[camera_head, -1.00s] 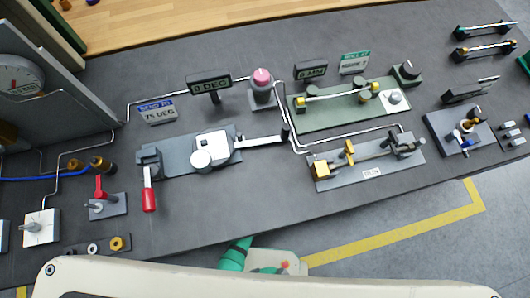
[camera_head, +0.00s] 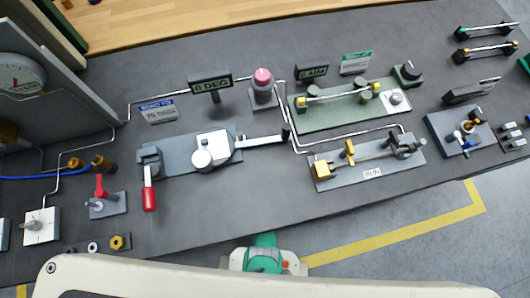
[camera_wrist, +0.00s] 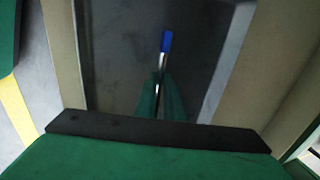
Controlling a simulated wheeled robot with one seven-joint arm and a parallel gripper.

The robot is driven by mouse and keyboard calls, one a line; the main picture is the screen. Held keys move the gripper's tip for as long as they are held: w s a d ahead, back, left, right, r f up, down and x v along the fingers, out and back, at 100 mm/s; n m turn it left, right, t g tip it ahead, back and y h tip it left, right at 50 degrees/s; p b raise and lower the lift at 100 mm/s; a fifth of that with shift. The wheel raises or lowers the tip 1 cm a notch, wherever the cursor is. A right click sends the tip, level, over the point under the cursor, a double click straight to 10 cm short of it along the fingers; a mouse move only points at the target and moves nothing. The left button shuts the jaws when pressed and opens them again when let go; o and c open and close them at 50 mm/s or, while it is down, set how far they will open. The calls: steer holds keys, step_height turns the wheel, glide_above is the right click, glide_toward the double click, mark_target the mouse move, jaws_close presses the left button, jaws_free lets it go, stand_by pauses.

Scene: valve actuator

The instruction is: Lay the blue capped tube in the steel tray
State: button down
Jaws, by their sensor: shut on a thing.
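The blue capped tube (camera_wrist: 165,42) shows in the wrist view as a thin silver shaft with a blue end. My gripper (camera_wrist: 161,84) is shut on its shaft, with the blue end sticking out beyond the green fingers. A dark grey flat surface (camera_wrist: 205,50) with beige edges lies behind the tube. I cannot tell whether that surface is the steel tray, or how far the tube is from it. In the head view only a green part of my arm shows at the bench's front edge, and the fingers and tube are hidden there.
The grey bench (camera_head: 230,225) carries a fixture with a red-handled lever (camera_head: 149,198), a green plate fixture (camera_head: 335,112) and a rod fixture marked RUN (camera_head: 370,165). A blue hose (camera_head: 40,177) runs at the left. Floor with a yellow line (camera_head: 400,236) lies in front.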

steer(key=shift+f, duration=0.6)
steer(key=shift+s+f, duration=0.1)
steer(key=c, duration=2)
jaws_free()
steer(key=shift+o, duration=0.7)
steer(key=shift+s+f, duration=0.1)
steer(key=shift+s, duration=0.05)
